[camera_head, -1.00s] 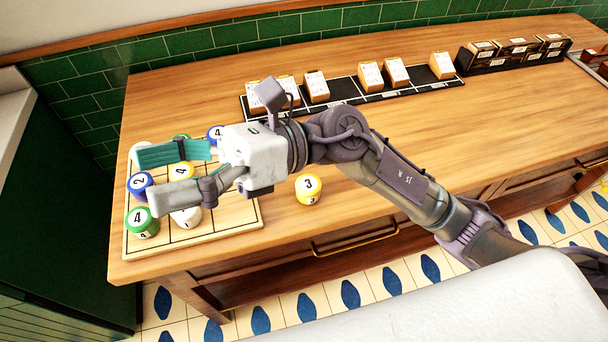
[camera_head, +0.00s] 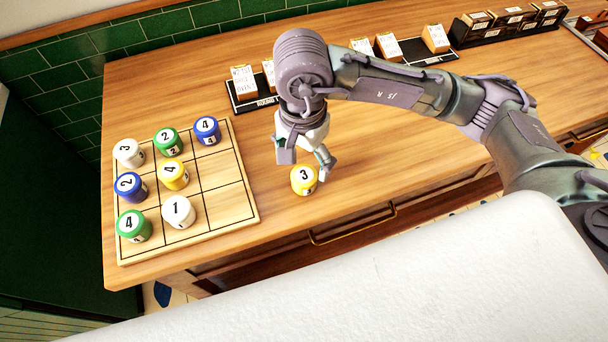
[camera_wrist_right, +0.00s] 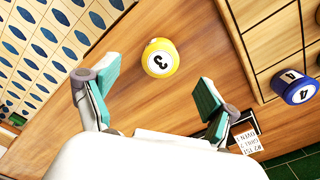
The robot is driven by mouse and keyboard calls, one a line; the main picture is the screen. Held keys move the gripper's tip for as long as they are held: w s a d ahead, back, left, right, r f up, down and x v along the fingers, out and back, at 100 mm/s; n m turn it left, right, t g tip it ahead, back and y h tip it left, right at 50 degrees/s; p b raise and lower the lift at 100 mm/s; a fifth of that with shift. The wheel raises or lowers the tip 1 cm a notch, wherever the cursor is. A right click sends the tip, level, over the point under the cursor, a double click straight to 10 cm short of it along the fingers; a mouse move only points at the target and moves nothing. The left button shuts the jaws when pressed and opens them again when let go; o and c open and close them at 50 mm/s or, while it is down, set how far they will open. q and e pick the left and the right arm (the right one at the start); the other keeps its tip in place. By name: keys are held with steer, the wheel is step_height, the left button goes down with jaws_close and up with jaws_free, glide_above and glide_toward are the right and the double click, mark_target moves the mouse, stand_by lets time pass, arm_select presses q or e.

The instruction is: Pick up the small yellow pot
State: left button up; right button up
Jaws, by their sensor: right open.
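The small yellow pot (camera_head: 304,180), marked 3, stands upright on the wooden counter, right of the grid board. My right gripper (camera_head: 308,158) is just behind and above it, pointing down, with one finger showing near the pot's right side. In the right wrist view the yellow pot (camera_wrist_right: 160,58) lies ahead of and roughly between the two teal finger pads of the open, empty right gripper (camera_wrist_right: 152,92). No contact shows. Another yellow pot (camera_head: 174,175), marked 4, stands on the grid board (camera_head: 230,205). My left gripper is not in view.
Several white, green and blue pots stand on the board, including a white one (camera_head: 178,212) marked 1. A black rack (camera_head: 245,102) with cards runs along the back. The counter's front edge and a brass handle (camera_head: 352,226) are near. Counter right of the yellow pot is clear.

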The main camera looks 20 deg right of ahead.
mark_target(303, 176)
step_height(303, 176, down, 2)
steer(key=shift+f, duration=0.1)
steer(key=shift+f+p, duration=0.45)
steer(key=shift+f, duration=0.05)
steer(key=f, duration=0.1)
steer(key=f+p, duration=0.1)
steer(key=f, duration=0.1)
steer(key=shift+w+d+f, duration=0.15)
steer(key=shift+w+f, duration=0.1)
steer(key=shift+f, duration=0.45)
steer(key=c, duration=1.3)
steer(key=shift+r, duration=0.1)
steer(key=shift+c, duration=0.2)
